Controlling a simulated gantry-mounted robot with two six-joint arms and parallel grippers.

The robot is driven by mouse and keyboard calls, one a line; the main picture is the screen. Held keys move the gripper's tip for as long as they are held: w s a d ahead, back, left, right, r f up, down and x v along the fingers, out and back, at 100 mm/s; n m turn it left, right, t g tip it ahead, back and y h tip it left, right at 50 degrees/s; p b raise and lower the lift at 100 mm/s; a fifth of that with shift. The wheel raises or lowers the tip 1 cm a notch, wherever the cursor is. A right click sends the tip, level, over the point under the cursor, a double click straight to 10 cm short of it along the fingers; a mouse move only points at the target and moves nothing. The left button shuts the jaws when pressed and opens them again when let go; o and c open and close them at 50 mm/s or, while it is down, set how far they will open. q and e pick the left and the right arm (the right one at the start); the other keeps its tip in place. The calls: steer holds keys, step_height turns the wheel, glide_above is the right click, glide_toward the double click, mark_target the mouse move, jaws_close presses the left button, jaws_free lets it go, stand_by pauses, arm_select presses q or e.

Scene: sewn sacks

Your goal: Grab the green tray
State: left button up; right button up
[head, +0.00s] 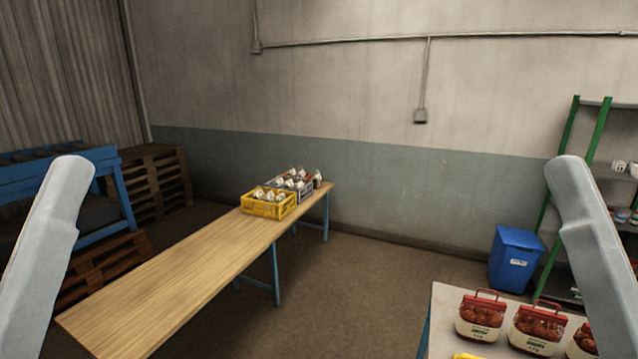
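No green tray shows in the head view. The crates in sight are a yellow crate (268,206) and a grey crate (304,190) behind it, both at the far end of the long wooden table (165,290). Both hold small white-topped items. My left and right arms rise at the two sides of the picture. Neither gripper is in view.
A second table (450,300) at the lower right bears several red-topped sacks (480,318). A blue bin (515,258) and a green-framed shelf (557,240) stand behind it. Pallets (155,180) and a blue roller frame (60,178) are at left. Open floor (350,290) lies between the tables.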

arm_select(q)
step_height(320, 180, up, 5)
steer(key=shift+p, duration=1.15)
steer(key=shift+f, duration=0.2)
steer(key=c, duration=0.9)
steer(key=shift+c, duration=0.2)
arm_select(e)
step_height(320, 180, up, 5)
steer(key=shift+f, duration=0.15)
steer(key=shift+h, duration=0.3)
